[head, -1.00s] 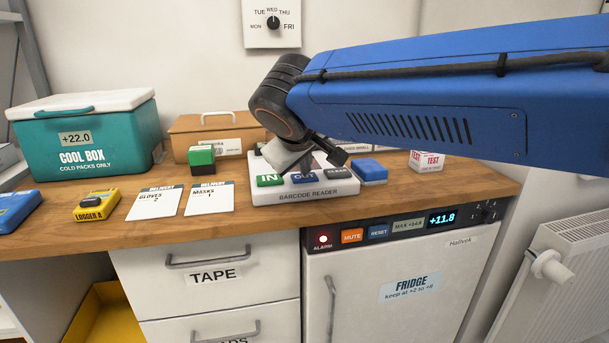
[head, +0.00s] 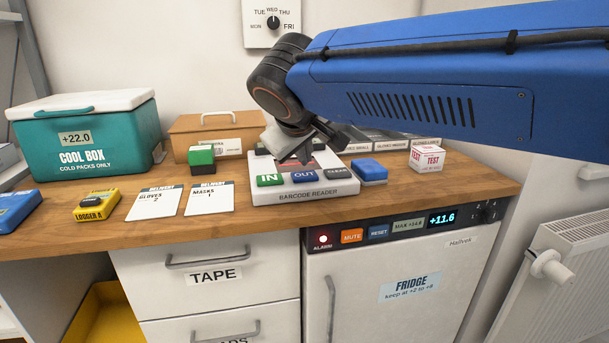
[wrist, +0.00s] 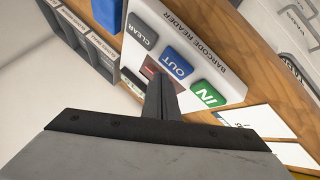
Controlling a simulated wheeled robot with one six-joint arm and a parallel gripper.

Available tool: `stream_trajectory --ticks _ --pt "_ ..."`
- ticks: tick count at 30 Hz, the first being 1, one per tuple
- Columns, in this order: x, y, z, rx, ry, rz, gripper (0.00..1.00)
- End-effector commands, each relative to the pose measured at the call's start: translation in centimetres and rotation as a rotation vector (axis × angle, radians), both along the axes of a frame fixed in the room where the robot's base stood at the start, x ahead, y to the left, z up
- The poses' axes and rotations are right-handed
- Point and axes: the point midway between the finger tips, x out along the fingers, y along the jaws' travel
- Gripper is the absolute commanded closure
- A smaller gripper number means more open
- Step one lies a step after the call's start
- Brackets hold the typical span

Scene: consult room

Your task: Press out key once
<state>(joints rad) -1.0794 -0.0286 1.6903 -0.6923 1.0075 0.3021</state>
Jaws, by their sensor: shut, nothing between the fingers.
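The barcode reader (head: 306,193) is a white box on the wooden counter with a green IN key (head: 270,180), a blue OUT key (head: 304,177) and a dark CLEAR key (head: 338,173). My gripper (head: 303,160) is above the back part of the reader, behind the keys, and is shut and empty. In the wrist view my gripper (wrist: 162,95) points toward the reader, with the OUT key (wrist: 177,62) just beyond its tips and the IN key (wrist: 208,95) to the right. All keys are uncovered. I cannot tell whether the fingers touch the reader.
A blue block (head: 369,171) stands right of the reader and a green-and-black block (head: 201,158) to its left. Delivery cards (head: 209,198) lie left of it. Boxes (head: 385,140) stand behind. The counter strip in front of the reader is clear.

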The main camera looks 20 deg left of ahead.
Motion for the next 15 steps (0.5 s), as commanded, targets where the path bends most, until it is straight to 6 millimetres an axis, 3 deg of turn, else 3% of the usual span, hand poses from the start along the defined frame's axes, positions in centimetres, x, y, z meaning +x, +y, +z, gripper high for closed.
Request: stream_trajectory --ticks 15 --pt "0.0 0.0 4.1 0.001 0.000 0.000 1.00"
